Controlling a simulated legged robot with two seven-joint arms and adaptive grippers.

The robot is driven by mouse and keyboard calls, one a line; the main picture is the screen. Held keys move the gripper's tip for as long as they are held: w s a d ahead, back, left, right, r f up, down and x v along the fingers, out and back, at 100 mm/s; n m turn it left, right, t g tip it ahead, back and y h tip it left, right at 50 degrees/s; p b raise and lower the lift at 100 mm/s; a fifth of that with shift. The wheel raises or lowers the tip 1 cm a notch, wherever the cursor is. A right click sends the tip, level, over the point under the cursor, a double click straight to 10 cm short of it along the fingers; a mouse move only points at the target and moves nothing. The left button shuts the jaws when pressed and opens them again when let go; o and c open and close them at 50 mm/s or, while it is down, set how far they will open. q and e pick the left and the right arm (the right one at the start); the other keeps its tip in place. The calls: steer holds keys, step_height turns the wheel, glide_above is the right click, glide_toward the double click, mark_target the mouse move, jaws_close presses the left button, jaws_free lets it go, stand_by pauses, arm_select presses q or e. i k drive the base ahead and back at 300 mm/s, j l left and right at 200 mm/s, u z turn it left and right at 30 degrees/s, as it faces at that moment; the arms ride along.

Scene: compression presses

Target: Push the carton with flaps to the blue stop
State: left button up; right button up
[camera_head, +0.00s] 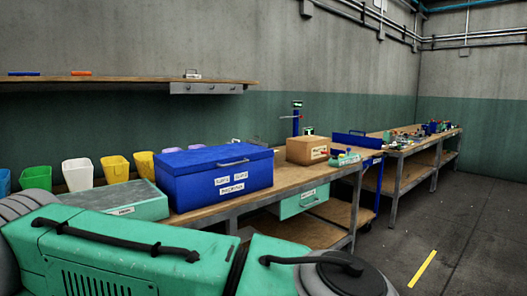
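A brown carton (305,151) stands on the long wooden workbench (285,188), right of the large blue box. It has a small label on its front; its flaps cannot be made out from here. An upright blue panel (356,141), which looks like the blue stop, stands to the right of the carton, with a gap between them. Small green and red items (345,157) lie by the carton's right side. Neither gripper is in view.
A blue lidded box (216,182) and a grey-green case (118,203) stand on the bench left of the carton. Coloured bins (77,174) line the back left. A green drawer (300,202) hangs under the bench. Floor (455,235) at right is clear, with a yellow stripe.

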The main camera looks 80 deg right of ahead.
mark_target(299, 153)
steer(key=z, duration=2.95)
steer(key=u, duration=0.35)
steer(key=i+l+u, duration=0.25)
steer(key=u, duration=0.2)
steer(key=i+l+u, duration=0.3)
steer(key=u, duration=0.15)
steer(key=i+l+u, duration=0.15)
steer(key=l+u, duration=0.25)
steer(key=l, duration=0.15)
